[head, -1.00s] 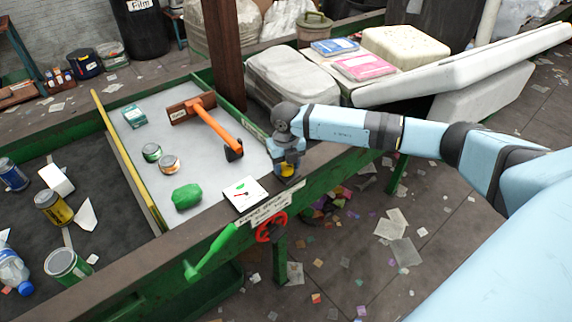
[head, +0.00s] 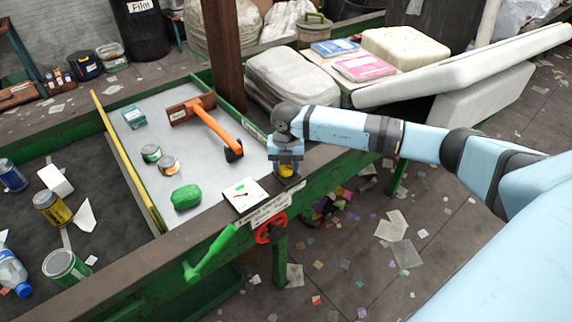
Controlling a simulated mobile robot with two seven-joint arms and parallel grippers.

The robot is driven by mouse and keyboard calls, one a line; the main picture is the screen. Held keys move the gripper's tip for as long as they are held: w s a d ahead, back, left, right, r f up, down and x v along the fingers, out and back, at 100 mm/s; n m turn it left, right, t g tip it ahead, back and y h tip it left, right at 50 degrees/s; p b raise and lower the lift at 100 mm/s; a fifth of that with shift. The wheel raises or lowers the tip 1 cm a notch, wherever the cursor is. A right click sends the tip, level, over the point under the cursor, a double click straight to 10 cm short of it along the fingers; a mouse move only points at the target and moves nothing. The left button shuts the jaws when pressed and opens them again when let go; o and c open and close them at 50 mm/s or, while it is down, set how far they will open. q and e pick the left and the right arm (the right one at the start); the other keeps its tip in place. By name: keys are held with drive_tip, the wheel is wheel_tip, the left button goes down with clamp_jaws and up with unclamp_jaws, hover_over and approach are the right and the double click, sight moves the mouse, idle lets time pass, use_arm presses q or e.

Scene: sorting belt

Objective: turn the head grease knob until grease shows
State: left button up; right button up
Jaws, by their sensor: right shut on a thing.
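My right gripper (head: 286,167) points down at the belt's side rail, beside the white sorting plate. It is shut on the grease knob, which is mostly hidden by the jaws. A yellow part (head: 286,170) shows low between and below the jaws, and I cannot tell whether it is the knob or its cup. No grease can be made out at this size. My left gripper is not in view.
Left of the gripper lie an orange-handled tool (head: 213,127), cans and a green lump (head: 186,197). In front are a white gauge plate (head: 244,194), a green lever (head: 210,255) and a red handwheel (head: 270,230). Bales and foam stand behind the arm.

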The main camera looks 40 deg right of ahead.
drive_tip(key=o, duration=0.9)
wheel_tip(320, 180, up, 14)
drive_tip(key=shift+f+b, duration=0.1)
drive_tip(key=shift+b, duration=1)
